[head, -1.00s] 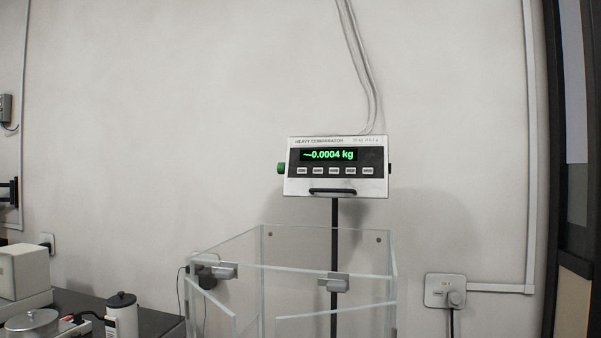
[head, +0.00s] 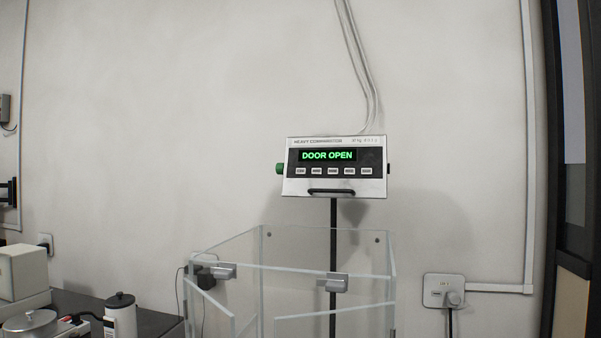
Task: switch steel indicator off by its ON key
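The steel indicator (head: 334,187) stands on a black pole in the middle of the head view, behind a glass enclosure. Its green display (head: 327,156) is lit and reads "DOOR OPEN". A row of several small pale keys (head: 333,171) runs below the display. Their labels are too small to read, so I cannot tell which is the ON key. A black handle (head: 331,191) sits at the lower front, and a green knob is on its left side. Neither of my grippers is in view.
The glass enclosure (head: 330,268) with grey brackets stands in front of the pole; its front panels look ajar. A dark bench (head: 155,322) at lower left holds a white canister (head: 121,320), a metal pot (head: 30,325) and a beige box (head: 22,272). A wall socket (head: 444,291) is at right.

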